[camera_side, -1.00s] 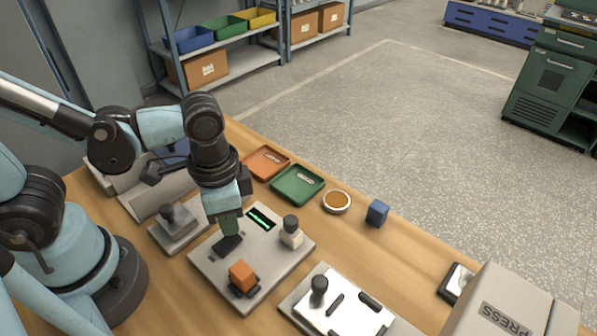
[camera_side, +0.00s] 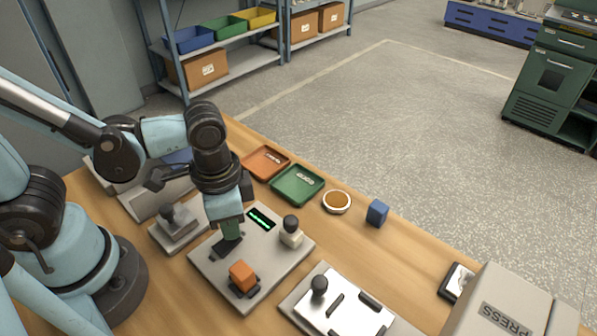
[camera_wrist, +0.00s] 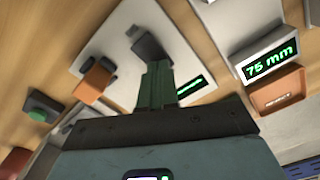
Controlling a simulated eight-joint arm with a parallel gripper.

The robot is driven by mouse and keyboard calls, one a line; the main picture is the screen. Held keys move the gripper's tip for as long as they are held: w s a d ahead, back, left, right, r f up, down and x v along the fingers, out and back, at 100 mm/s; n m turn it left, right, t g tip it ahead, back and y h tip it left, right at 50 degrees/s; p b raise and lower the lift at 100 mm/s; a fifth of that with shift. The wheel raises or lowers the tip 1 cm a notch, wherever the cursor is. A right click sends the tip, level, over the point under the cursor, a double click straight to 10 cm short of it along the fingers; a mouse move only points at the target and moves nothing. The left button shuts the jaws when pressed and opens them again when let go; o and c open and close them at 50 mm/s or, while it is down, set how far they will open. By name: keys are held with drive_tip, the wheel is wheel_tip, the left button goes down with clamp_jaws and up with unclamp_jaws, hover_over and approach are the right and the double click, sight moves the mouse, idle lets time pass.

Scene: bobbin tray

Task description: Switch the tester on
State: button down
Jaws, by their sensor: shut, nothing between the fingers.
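The tester appears to be the pale grey plate (camera_side: 272,258) in front of my arm. Its small display (camera_side: 261,218) is lit green. A dark switch-like part (camera_side: 226,248) sits on the plate. My gripper (camera_side: 231,238) is shut and empty, with its green fingers pointing down at that part. They touch it or are very close; I cannot tell which. In the wrist view my green fingers (camera_wrist: 155,88) hide some of the dark part (camera_wrist: 149,46). The lit display (camera_wrist: 191,88) is to their right there.
An orange block (camera_side: 242,275) stands in a dark holder on the plate, near my gripper. A black-topped pale post (camera_side: 290,232) stands at the plate's right. A white-topped fixture (camera_side: 345,305) is to the right. Orange (camera_side: 266,161) and green (camera_side: 298,197) trays lie behind.

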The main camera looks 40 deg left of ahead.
drive_tip(key=shift+f, duration=0.25)
drive_tip(key=shift+r, duration=3.5)
drive_tip(key=shift+w+a, duration=0.25)
drive_tip(key=w+a+r+n+t, duration=0.4)
drive_tip(key=w+a+n+t, duration=0.2)
drive_tip(key=a, duration=0.3)
drive_tip(key=shift+w+a+t, duration=0.25)
drive_tip(key=shift+w+t, duration=0.35)
drive_tip(key=shift+w, duration=0.1)
